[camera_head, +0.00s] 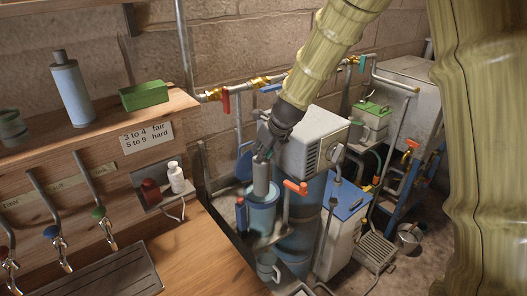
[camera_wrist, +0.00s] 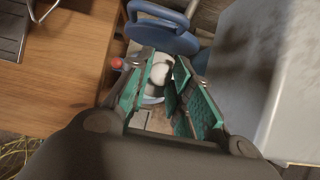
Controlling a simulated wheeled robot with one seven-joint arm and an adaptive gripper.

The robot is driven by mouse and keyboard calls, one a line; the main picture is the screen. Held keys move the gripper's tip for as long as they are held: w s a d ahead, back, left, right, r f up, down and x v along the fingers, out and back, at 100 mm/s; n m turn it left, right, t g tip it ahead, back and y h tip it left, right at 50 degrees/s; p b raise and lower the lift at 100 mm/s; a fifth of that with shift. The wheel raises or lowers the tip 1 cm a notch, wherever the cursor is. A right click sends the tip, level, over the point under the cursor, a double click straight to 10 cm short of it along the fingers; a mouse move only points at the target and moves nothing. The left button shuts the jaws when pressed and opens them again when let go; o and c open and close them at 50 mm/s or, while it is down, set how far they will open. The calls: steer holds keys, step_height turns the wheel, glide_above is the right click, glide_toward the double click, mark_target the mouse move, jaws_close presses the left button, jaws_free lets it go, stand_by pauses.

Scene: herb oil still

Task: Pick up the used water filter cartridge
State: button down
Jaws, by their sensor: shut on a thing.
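The used water filter cartridge (camera_head: 261,180) looks like a pale grey upright cylinder in the head view. Its lower end is hidden by the rim of an open blue cylindrical housing (camera_head: 262,216), so it seems to stand partly inside it. My gripper (camera_head: 264,154) points down from above and is shut on the cartridge's top. In the wrist view, my gripper's teal-padded fingers (camera_wrist: 164,90) stand either side of the cartridge's white rounded end (camera_wrist: 161,73).
A wooden counter (camera_head: 215,262) with taps lies left. A blue round lid with a handle (camera_wrist: 163,36) is close by the fingers. A grey box unit (camera_head: 312,140) stands right behind the housing. A red-handled valve (camera_head: 295,187) sticks out beside it. Pipes run along the wall.

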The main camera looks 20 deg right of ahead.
steer(key=shift+r+p, duration=2.3)
steer(key=shift+r, duration=0.25)
